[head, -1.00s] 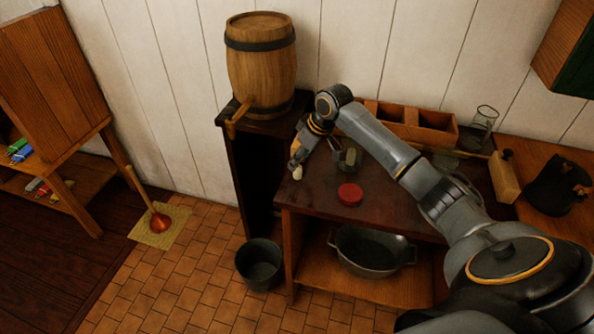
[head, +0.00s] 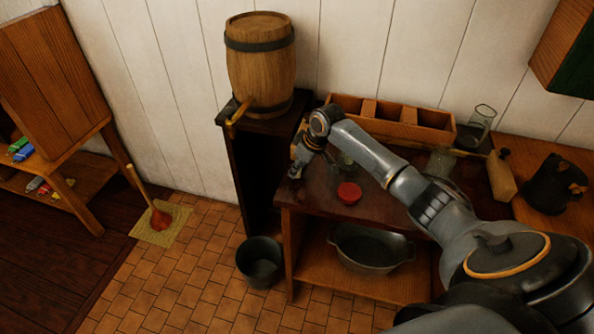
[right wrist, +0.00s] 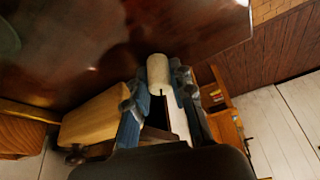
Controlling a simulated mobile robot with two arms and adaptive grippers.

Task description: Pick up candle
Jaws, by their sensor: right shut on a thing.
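The candle (right wrist: 158,72) is a short, cream-white cylinder with a dark wick, seen in the right wrist view between the two fingertips. My right gripper (right wrist: 157,88) is shut on it. In the head view my right gripper (head: 297,165) is low over the left end of the dark wooden counter (head: 322,202), and the candle cannot be made out there. I cannot tell whether the candle still touches the counter. My left gripper is not in view.
A red round thing (head: 349,193) lies on the counter, right of the gripper. Behind it stand a wooden divided box (head: 405,130) and a glass (head: 483,118). A barrel (head: 260,62) stands at the left. A bucket (head: 260,262) is on the floor.

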